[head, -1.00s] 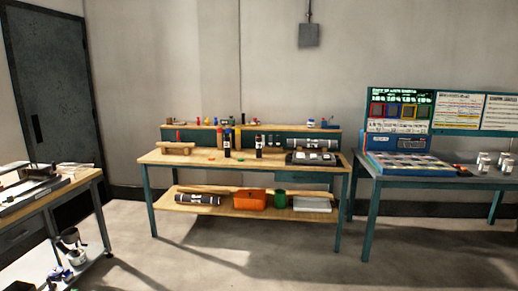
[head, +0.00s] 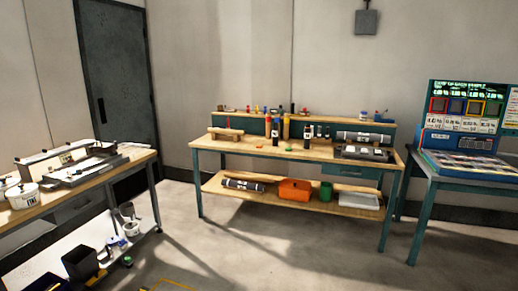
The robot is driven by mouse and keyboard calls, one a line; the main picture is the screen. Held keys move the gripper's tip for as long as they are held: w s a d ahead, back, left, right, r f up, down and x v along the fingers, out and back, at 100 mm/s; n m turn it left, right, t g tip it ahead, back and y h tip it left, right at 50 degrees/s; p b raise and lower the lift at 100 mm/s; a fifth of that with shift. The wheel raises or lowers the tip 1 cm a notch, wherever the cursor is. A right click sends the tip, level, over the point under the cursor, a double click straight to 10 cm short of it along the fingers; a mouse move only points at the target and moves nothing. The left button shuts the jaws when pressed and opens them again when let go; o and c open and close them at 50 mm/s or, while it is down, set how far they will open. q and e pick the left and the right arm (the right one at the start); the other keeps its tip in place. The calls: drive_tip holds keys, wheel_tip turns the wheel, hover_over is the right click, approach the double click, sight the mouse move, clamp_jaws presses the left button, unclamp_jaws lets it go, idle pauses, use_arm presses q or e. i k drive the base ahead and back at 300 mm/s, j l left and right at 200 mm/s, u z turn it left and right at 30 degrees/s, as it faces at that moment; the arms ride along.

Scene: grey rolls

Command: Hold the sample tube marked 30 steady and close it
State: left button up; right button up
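Two dark upright tubes with white labels stand on the wooden top of the middle workbench (head: 225,147): a left tube (head: 275,132) and a right tube (head: 307,136). The labels are too small to read, so I cannot tell which is marked 30. Small flat coloured pieces, a red-orange one (head: 259,146) and a green one (head: 288,150), lie near the tubes. I cannot tell whether the tubes are open at the top. Neither of my grippers is in view.
A side bench (head: 85,195) with white pots stands at the left. A table with a display board (head: 462,113) stands at the right. An orange bin (head: 294,190) and a green container (head: 325,191) sit on the middle bench's lower shelf. The floor (head: 235,240) before it is clear.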

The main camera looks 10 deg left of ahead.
sight(308, 128)
drive_tip(key=i+j+u, duration=0.35)
drive_tip(key=i, duration=0.55)
drive_tip(key=i+u, duration=0.35)
drive_tip(key=i, duration=1.95)
drive_tip(key=i+j+z, duration=0.1)
drive_tip(key=i+z, duration=0.3)
drive_tip(key=i+j+z, duration=0.25)
drive_tip(key=i+z, duration=0.15)
drive_tip(key=i, duration=0.2)
drive_tip(key=i+j+z, duration=1.1)
drive_tip(key=j+z, duration=0.15)
drive_tip(key=j, duration=0.25)
